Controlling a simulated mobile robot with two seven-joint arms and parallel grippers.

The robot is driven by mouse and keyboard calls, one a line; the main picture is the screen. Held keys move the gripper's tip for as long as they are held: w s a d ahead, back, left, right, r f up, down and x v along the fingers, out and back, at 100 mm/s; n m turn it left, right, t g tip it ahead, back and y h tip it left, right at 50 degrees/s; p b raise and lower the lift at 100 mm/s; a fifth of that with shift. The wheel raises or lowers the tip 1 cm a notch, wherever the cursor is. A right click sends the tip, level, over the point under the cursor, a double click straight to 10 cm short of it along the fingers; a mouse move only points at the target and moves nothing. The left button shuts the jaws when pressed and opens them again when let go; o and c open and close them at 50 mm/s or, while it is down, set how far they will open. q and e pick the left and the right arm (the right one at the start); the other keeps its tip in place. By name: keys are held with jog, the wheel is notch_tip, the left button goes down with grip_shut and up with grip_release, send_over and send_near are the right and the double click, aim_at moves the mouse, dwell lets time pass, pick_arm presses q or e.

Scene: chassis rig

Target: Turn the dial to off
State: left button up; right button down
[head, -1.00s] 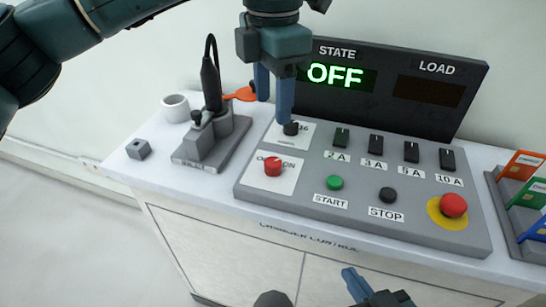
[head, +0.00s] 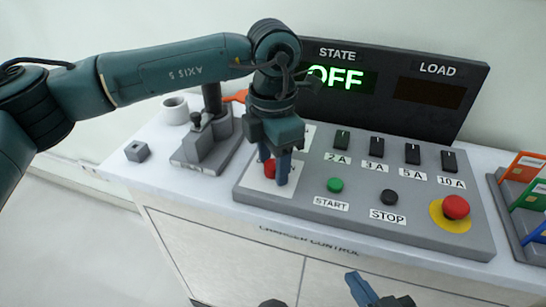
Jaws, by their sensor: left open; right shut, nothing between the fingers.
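A red knob (head: 269,169) stands on a white plate (head: 256,186) at the left of the grey control panel, partly hidden by my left gripper (head: 275,173). That gripper points down and is open, its blue fingers on either side of the knob; I cannot tell whether they touch it. The dark knob behind the red one is hidden by the gripper. The STATE display (head: 342,79) reads OFF in green. My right gripper (head: 358,282) is shut and empty at the bottom, in front of the cabinet.
The grey panel (head: 330,222) also carries a green START button (head: 335,185), a dark STOP button (head: 389,197), a red mushroom button (head: 456,207) and several black switches. A grey stand (head: 205,155) is left of the panel. A rack of coloured cards (head: 528,165) stands right.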

pick_arm(q)
jog(key=shift+c, duration=0.3)
jog(key=c, duration=0.9)
